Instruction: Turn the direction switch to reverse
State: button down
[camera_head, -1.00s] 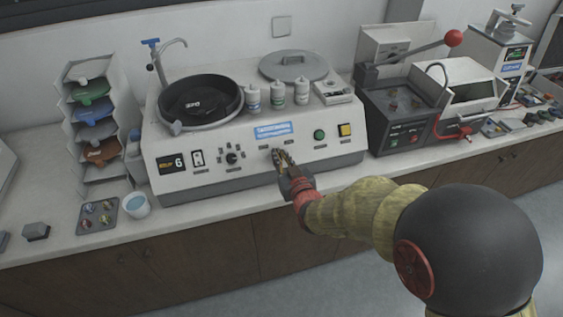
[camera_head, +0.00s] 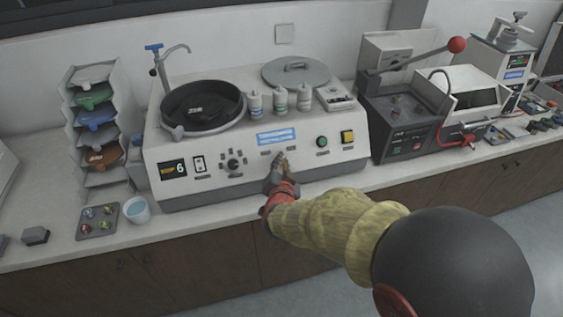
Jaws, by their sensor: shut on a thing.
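The polishing machine (camera_head: 225,178) is a white console with a black round bowl on top and a sloped front panel. The panel carries a display reading 6, a rocker switch (camera_head: 199,163), a black round knob (camera_head: 233,165), a green button (camera_head: 322,142) and a yellow switch (camera_head: 347,137). My gripper (camera_head: 280,161) is at the panel, below the blue label and right of the knob. It is shut on a small control there, which I take to be the direction switch. The fingers hide that switch, so its setting cannot be seen.
Several bottles (camera_head: 279,100) and a grey lid (camera_head: 296,72) sit on the machine's top. A rack of coloured discs (camera_head: 95,118), a small tray (camera_head: 98,220) and a cup (camera_head: 137,210) stand at left. A press with a red-balled lever (camera_head: 457,45) stands at right.

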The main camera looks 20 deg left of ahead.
jog(key=shift+d+m+h, duration=0.1)
jog(key=shift+m+h, duration=0.2)
jog(key=shift+m, duration=0.3)
jog(key=c, duration=1.9)
grip_release()
jog(key=shift+w+f, duration=0.1)
jog(key=shift+w, duration=0.1)
jog(key=shift+s, duration=0.1)
jog(key=v, duration=1.2)
